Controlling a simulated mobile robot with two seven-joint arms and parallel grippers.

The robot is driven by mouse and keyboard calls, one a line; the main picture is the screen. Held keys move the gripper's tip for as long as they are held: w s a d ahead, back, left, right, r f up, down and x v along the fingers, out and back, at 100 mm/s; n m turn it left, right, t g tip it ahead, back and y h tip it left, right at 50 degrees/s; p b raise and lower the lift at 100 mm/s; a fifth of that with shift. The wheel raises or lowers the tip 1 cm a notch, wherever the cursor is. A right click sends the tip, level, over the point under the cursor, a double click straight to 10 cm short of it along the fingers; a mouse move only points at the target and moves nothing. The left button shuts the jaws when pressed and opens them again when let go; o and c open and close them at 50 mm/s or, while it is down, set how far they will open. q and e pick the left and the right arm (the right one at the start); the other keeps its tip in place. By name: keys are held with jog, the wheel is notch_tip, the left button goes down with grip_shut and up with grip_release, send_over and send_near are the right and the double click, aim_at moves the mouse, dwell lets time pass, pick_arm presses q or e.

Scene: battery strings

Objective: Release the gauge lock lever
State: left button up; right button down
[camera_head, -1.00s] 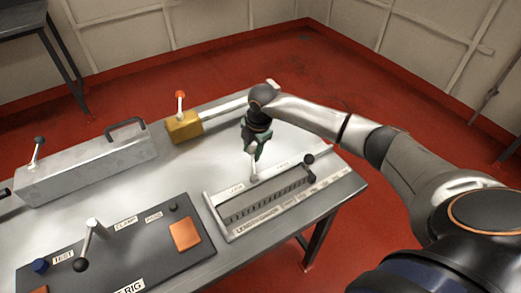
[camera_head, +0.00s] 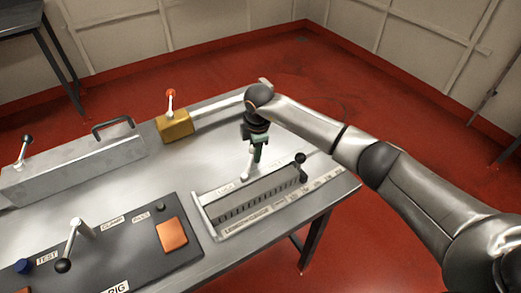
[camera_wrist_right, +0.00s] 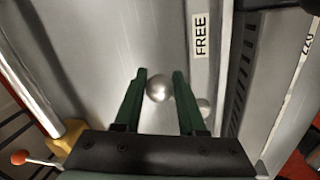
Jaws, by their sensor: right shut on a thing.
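The gauge lock lever (camera_head: 247,168) is a short silver lever at the back edge of the length gauge (camera_head: 228,236). It stands between the label at the gauge's left and the FREE label (camera_wrist_right: 201,35), and leans slightly right in the head view. My right gripper (camera_head: 255,152) comes down on the lever from above. The fingers partly hide the lever's top in the head view. My left gripper is not in view.
A black-knobbed handle (camera_head: 300,164) stands at the gauge's right end. A dark test panel (camera_head: 120,240) with a lever and orange pad lies at front left. A yellow block (camera_head: 174,126) with a red-knobbed lever and a grey box (camera_head: 75,160) stand behind. The table between is clear.

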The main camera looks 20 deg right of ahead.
jog(key=shift+s+a+f, duration=0.15)
jog(key=shift+s, duration=0.1)
jog(key=c, duration=0.9)
grip_release()
jog(key=o, duration=0.4)
jog(key=shift+r, duration=0.2)
jog(key=shift+r, duration=0.25)
jog(key=r, duration=0.4)
jog(key=s+r, duration=0.1)
jog(key=r, duration=0.2)
jog(key=s+r, duration=0.1)
jog(key=r, duration=0.3)
jog(key=shift+s+r, duration=0.15)
jog(key=shift+r, duration=0.2)
jog(key=shift+s+f, duration=0.1)
